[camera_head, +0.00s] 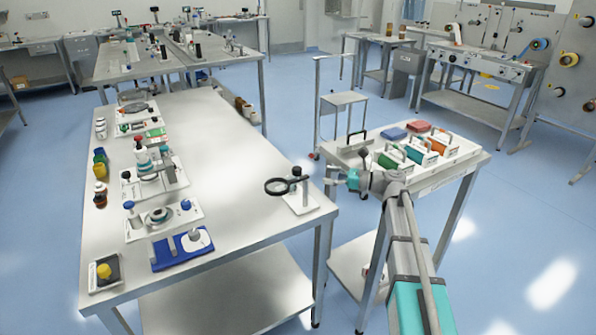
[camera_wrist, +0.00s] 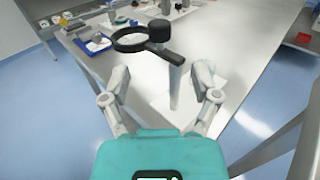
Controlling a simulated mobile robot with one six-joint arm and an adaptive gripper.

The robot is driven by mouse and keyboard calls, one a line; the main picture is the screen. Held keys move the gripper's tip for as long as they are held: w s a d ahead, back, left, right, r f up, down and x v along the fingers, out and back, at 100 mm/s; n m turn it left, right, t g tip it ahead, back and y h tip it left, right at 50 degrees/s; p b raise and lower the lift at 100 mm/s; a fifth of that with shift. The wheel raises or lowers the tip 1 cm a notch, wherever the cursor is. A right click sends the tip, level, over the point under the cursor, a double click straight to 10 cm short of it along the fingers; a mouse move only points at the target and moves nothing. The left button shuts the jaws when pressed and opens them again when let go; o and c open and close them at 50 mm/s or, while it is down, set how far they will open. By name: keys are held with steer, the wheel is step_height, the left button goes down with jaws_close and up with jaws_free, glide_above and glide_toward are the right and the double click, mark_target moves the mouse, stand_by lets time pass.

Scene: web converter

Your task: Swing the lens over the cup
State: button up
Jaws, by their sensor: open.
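A black ring-shaped lens (camera_head: 274,187) is held out level to the left of a black-topped post on a white base plate (camera_head: 302,204), at the right edge of the long table. In the wrist view the lens (camera_wrist: 130,40) is ahead, left of the black knob (camera_wrist: 158,32) atop the grey post. My gripper (camera_head: 335,179) is open and empty, just right of the stand and apart from it. In the wrist view the post shows ahead, between the spread fingers (camera_wrist: 162,80). I cannot clearly make out a cup; none shows under the lens.
The long steel table (camera_head: 235,165) is clear in its middle. Several small fixtures and bottles line its left side, with a blue tray (camera_head: 183,250) near the front. A cart (camera_head: 430,180) with coloured boxes stands right, beside my arm.

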mark_target(298, 168)
steer(key=a, duration=0.3)
steer(key=w+a, duration=0.1)
steer(key=a, duration=0.2)
steer(key=w+a, duration=0.1)
steer(key=a, duration=0.3)
steer(key=shift+d, duration=0.1)
jaws_close()
